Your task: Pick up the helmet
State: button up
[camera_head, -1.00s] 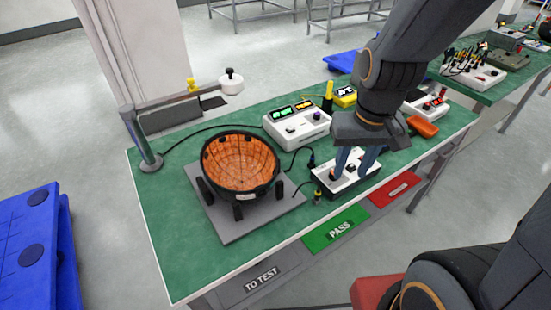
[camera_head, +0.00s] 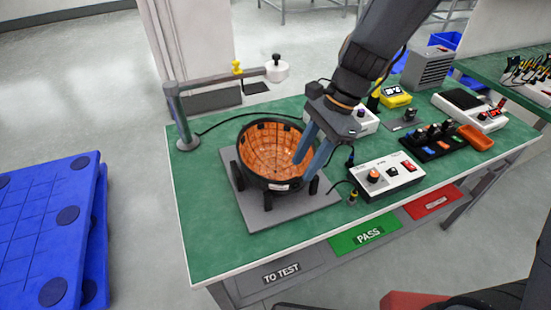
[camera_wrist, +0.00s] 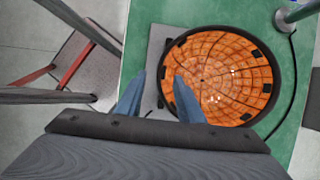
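The helmet (camera_head: 262,150) lies open side up like a bowl, orange inside with a black rim. It sits on a grey plate (camera_head: 262,218) on the green table. My gripper (camera_head: 305,168) is at the helmet's right rim in the head view, with its two blue fingers apart. In the wrist view the helmet (camera_wrist: 225,75) fills the right half. One finger of my gripper (camera_wrist: 158,92) overlaps the orange inside and the other lies outside the rim. Nothing is between the fingertips except perhaps the rim; contact cannot be told.
A post with a swing arm (camera_head: 182,120) stands behind the helmet. A white control box (camera_head: 380,178) is close on the right, with a black cable beside it. A white instrument (camera_head: 362,122) is partly behind my gripper. The table's left front is bare.

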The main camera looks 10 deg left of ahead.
jog(key=shift+p+x, duration=0.45)
jog(key=shift+x, duration=1.85)
jog(key=shift+w, duration=0.1)
jog(key=shift+c, duration=0.2)
grip_shut()
